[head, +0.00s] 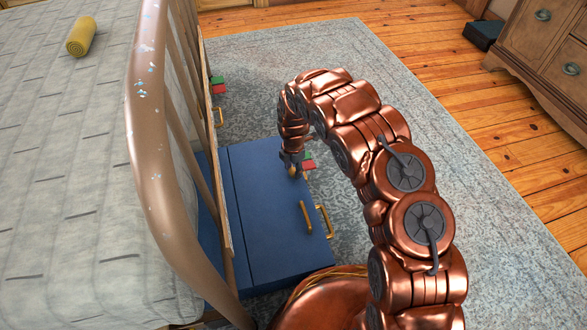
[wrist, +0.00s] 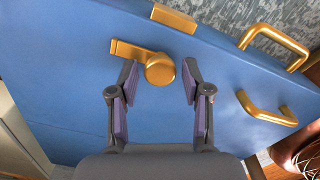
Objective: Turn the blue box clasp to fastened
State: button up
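The blue box (head: 265,225) sits on the rug against the bed frame, and its blue top fills most of the wrist view (wrist: 75,105). The brass clasp (wrist: 160,69) has a round knob with a flat arm reaching to the left. A separate brass block (wrist: 174,17) lies at the box edge beyond it, apart from the arm. My gripper (wrist: 160,78) is open, with one fingertip on each side of the knob; contact cannot be told. In the head view my gripper (head: 291,162) is over the box's far right part, hiding most of the clasp.
Brass handles (head: 306,217) stand on the box's right part. The bed's metal frame (head: 150,130) rises close on the left.

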grip_shut()
jog(key=shift+r+m+p, duration=0.1)
jog(key=shift+m+p, duration=0.2)
jog(key=shift+p, duration=0.25)
jog(key=m+p, duration=0.2)
jog(key=p, duration=0.1)
jog(key=shift+r+m+p, duration=0.15)
jog(key=shift+m+p, duration=0.15)
jog(key=shift+p, duration=0.05)
jog(key=m+p, duration=0.3)
jog(key=shift+m, duration=0.3)
jog(key=m, duration=0.2)
jog(key=m+p, duration=0.1)
jog(key=shift+s+f+m+p, duration=0.1)
jog(key=shift+f+m+p, duration=0.1)
jog(key=shift+m+p, duration=0.15)
jog(key=m+p, duration=0.1)
jog(key=m, duration=0.3)
jog(key=shift+m, duration=1.65)
